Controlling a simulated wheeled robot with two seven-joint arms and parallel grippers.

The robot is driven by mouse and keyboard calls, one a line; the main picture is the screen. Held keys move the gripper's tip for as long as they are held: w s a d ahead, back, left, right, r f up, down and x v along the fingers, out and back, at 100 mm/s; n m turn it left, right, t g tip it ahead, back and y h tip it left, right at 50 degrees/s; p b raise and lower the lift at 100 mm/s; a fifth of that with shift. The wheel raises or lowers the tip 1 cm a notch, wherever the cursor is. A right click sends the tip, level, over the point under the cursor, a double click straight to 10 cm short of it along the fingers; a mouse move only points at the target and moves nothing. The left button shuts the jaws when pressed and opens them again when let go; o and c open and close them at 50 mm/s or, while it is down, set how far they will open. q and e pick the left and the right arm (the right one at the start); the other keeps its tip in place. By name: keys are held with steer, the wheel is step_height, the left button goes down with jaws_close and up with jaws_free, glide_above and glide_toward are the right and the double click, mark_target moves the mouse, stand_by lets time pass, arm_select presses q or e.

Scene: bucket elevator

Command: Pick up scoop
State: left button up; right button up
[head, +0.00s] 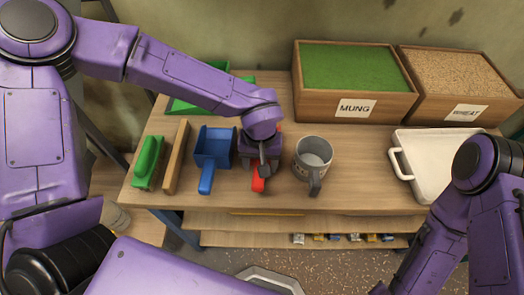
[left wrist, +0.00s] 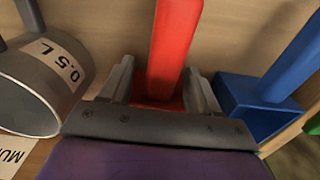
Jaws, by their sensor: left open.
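A red scoop (head: 258,183) lies on the wooden table under my left gripper (head: 263,165), which hides most of it in the head view. In the left wrist view the red scoop's handle (left wrist: 173,45) runs between the two open fingers of the gripper (left wrist: 162,85), with a gap on each side. A blue scoop (head: 214,148) lies just left of it, its handle pointing to the front edge. It also shows at the right in the left wrist view (left wrist: 258,100). My right arm is at the lower right of the head view; its gripper is out of frame.
A grey 0.5 L mug (head: 313,155) stands close right of the red scoop. Left are a wooden bar (head: 176,158) and a green brush (head: 148,160). Behind are a green pan (head: 185,106), a MUNG box (head: 310,105) and a WHEAT box (head: 430,110). A white tray (head: 425,150) lies right.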

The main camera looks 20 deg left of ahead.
arm_select(q)
jaws_close()
steer(key=shift+r, duration=0.1)
step_height(320, 180, up, 3)
steer(key=shift+w+r, duration=0.1)
steer(key=shift+r, duration=0.05)
steer(key=s+d+r, duration=0.8)
steer(key=s+r, duration=0.1)
steer(key=s, duration=0.2)
steer(key=shift+s+d+r+b, duration=0.25)
steer(key=shift+r+b, duration=0.05)
steer(key=shift+r, duration=0.05)
steer(key=c, duration=0.7)
jaws_free()
jaws_close()
steer(key=shift+w+f, duration=0.1)
steer(key=shift+w, duration=0.05)
